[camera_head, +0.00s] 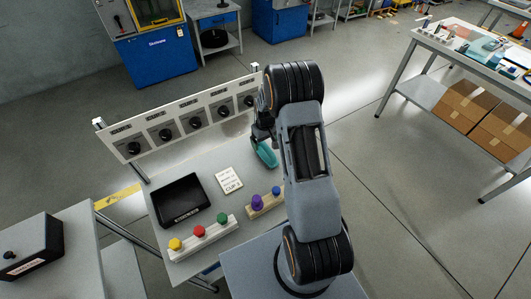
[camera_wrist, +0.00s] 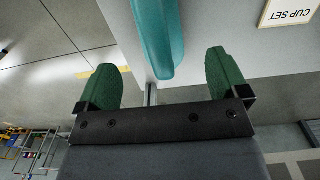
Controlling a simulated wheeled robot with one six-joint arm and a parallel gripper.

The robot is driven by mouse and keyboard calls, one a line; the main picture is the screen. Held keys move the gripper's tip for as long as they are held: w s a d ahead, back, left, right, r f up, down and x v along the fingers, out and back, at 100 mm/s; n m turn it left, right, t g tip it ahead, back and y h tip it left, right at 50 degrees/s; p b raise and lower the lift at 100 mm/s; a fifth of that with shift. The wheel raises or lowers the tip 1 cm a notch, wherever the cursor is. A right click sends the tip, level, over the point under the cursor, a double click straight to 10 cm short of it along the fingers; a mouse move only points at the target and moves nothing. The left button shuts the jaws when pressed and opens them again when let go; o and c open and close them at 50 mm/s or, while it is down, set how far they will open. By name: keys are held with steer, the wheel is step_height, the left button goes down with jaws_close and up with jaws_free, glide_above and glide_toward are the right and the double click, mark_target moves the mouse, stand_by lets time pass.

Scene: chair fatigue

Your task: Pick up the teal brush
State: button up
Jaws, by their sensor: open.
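The teal brush (camera_head: 265,153) lies on the grey table, just below and beside my gripper in the head view. In the wrist view the teal brush (camera_wrist: 159,38) runs down from the top edge, ending ahead of the gap between the fingers. My gripper (camera_wrist: 163,80) is open, with two green-padded fingers apart and nothing between them. In the head view my gripper (camera_head: 262,135) is partly hidden by my arm, and the far end of the brush is close to my arm.
A dial panel (camera_head: 178,129) stands along the back edge. The card also shows in the wrist view (camera_wrist: 289,14).

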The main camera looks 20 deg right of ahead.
mark_target(266, 146)
steer(key=shift+f+p, duration=0.65)
steer(key=shift+f, duration=2.6)
steer(key=shift+c, duration=0.4)
steer(key=c, duration=1)
steer(key=shift+r, duration=0.1)
